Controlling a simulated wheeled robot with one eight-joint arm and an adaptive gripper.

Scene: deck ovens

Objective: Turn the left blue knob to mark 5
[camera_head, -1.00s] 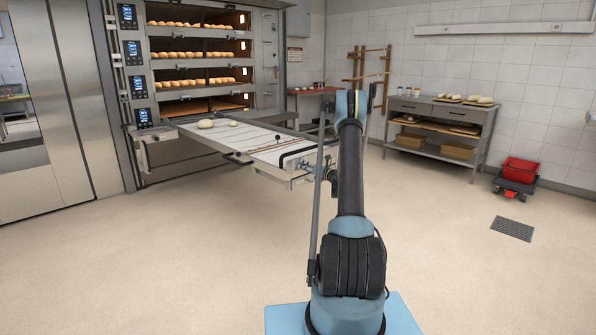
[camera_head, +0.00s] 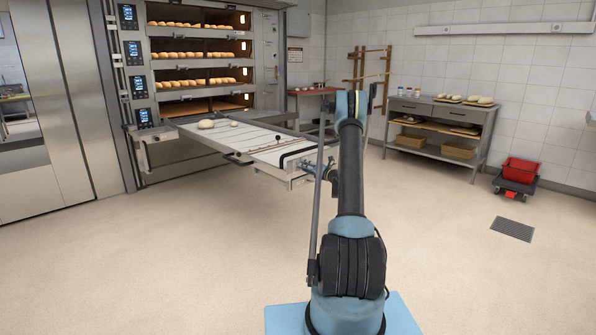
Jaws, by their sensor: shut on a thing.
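My gripper (camera_head: 309,168) is at the near right end of the loader table (camera_head: 262,153), which extends from the deck oven (camera_head: 200,85). It is small in this view, and its fingers are shut on a small blue part at the table's end, which I take for the left blue knob. My gripper and wrist mostly cover the knob. Its pointer and the marks, including mark 5, cannot be made out.
Dough pieces (camera_head: 206,124) lie on the loader table. A black bar (camera_head: 297,154) curves over its near end. A steel worktable (camera_head: 440,125) stands at the back right, with a red bin (camera_head: 520,169) beside it.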

